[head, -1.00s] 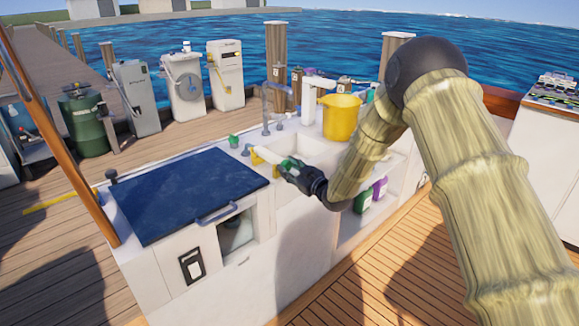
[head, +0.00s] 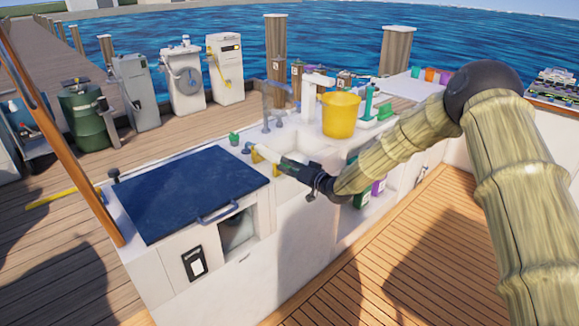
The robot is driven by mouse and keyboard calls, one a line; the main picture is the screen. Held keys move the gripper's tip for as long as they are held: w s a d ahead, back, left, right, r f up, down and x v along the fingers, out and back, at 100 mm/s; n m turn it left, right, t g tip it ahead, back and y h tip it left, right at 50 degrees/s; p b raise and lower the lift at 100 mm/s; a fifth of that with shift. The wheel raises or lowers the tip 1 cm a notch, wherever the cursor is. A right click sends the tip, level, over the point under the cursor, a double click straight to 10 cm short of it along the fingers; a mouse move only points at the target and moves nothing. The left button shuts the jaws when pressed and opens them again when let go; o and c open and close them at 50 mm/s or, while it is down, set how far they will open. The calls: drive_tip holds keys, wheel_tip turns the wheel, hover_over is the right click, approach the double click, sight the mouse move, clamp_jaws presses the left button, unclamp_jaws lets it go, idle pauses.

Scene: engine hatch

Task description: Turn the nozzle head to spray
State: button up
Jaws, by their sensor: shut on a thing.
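A white nozzle (head: 266,152) with yellow parts lies over the near edge of the sink counter, just right of the blue hatch lid. My gripper (head: 282,163) is shut on the nozzle from its right side. The dark fingers hide part of it, and it is too small to tell which way the head is turned. A yellow part (head: 256,156) shows at its left end.
The blue hatch lid (head: 190,193) lies closed at left. The wooden deck (head: 400,270) in front is clear.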

drive_tip(key=shift+m, duration=1)
drive_tip(key=o, duration=0.8)
drive_tip(key=v, duration=1.2)
drive_tip(key=shift+d, duration=0.15)
drive_tip(key=shift+w, duration=0.1)
